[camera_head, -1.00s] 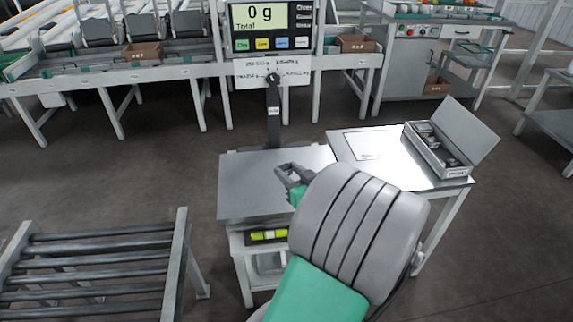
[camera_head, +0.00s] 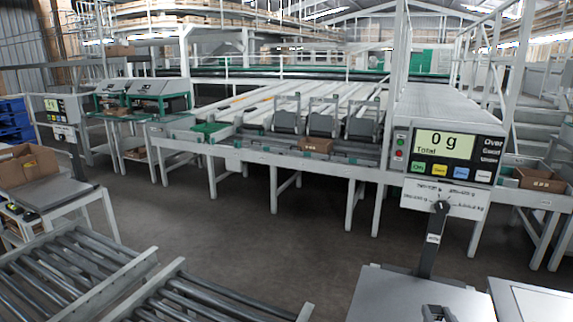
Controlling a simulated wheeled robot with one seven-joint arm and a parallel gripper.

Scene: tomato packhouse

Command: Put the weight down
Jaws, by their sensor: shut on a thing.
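The steel weighing platform (camera_head: 385,296) is at the bottom right, below its display (camera_head: 445,144), which reads 0 g. Only the tip of my gripper (camera_head: 437,313) shows, at the bottom edge over the platform. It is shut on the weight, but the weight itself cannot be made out. I cannot tell whether gripper or weight touches the platform. The rest of my arm and the weight box are out of view.
A steel side table (camera_head: 530,300) stands right of the platform. Roller conveyors (camera_head: 80,265) fill the lower left. Another scale (camera_head: 54,106) with a cardboard box (camera_head: 28,165) is at far left. A sorting line (camera_head: 290,150) runs behind. The floor between is clear.

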